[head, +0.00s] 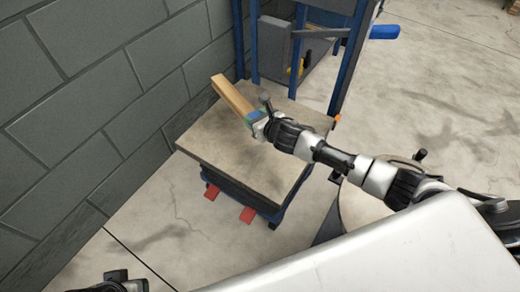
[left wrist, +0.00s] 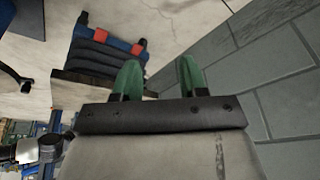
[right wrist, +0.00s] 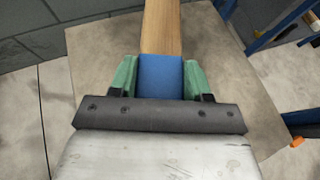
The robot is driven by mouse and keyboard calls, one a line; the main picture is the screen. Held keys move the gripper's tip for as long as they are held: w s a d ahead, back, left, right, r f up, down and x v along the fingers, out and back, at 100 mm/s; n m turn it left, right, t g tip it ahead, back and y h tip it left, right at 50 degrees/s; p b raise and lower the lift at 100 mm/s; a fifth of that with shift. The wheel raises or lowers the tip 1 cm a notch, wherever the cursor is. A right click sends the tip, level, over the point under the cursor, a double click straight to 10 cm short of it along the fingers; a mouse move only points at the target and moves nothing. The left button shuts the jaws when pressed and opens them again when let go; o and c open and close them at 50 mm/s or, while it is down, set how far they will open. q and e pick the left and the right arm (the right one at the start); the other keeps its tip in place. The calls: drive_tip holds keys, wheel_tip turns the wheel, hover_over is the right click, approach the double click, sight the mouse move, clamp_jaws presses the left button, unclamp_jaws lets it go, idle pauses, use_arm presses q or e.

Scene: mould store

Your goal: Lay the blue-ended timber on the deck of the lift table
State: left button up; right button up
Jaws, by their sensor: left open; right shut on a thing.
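The timber is a pale wooden bar (head: 233,96) with a blue end (right wrist: 161,76). My right gripper (head: 254,121) is shut on that blue end, with its green fingers on either side in the right wrist view (right wrist: 161,80). The timber points away from me over the lift table's grey-brown deck (head: 245,165), its far end at the deck's back edge near the wall. I cannot tell whether it touches the deck. My left gripper (left wrist: 157,78) is open and empty, away from the table; part of it shows at the bottom left of the head view.
A grey block wall (head: 95,90) runs along the left of the table. A blue-framed rack (head: 347,60) stands behind the deck. Red pedals (head: 247,214) show below the deck's front edge. The deck's front part is bare.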

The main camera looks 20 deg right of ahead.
drive_tip(key=s+f, duration=0.1)
drive_tip(key=s, duration=0.1)
drive_tip(key=s+a+f+b, duration=0.1)
drive_tip(key=s+f, duration=0.1)
drive_tip(key=s, duration=0.1)
drive_tip(key=s+f, duration=0.2)
drive_tip(key=shift+s+a+b, duration=0.3)
drive_tip(key=shift+s+b, duration=0.1)
drive_tip(key=shift+s+a+f, duration=0.1)
drive_tip(key=shift+s+f, duration=0.1)
drive_tip(key=shift+s, duration=0.25)
drive_tip(key=shift+s+a+f, duration=0.1)
drive_tip(key=shift+s+f, duration=0.05)
drive_tip(key=shift+s, duration=0.25)
drive_tip(key=shift+s+f+b, duration=0.1)
drive_tip(key=shift+f+b, duration=0.2)
drive_tip(key=shift+b, duration=0.05)
wheel_tip(320, 180, down, 3)
drive_tip(key=shift+f+b, duration=0.1)
drive_tip(key=shift+b, duration=0.7)
use_arm(q)
drive_tip(key=w+d+r+t+h, duration=0.1)
drive_tip(key=w+d+t, duration=0.2)
drive_tip(key=w+t, duration=0.4)
drive_tip(key=shift+w+r+h, duration=0.4)
drive_tip(key=shift+w, duration=0.65)
use_arm(e)
drive_tip(key=shift+f, duration=0.1)
use_arm(q)
drive_tip(key=shift+d, duration=0.1)
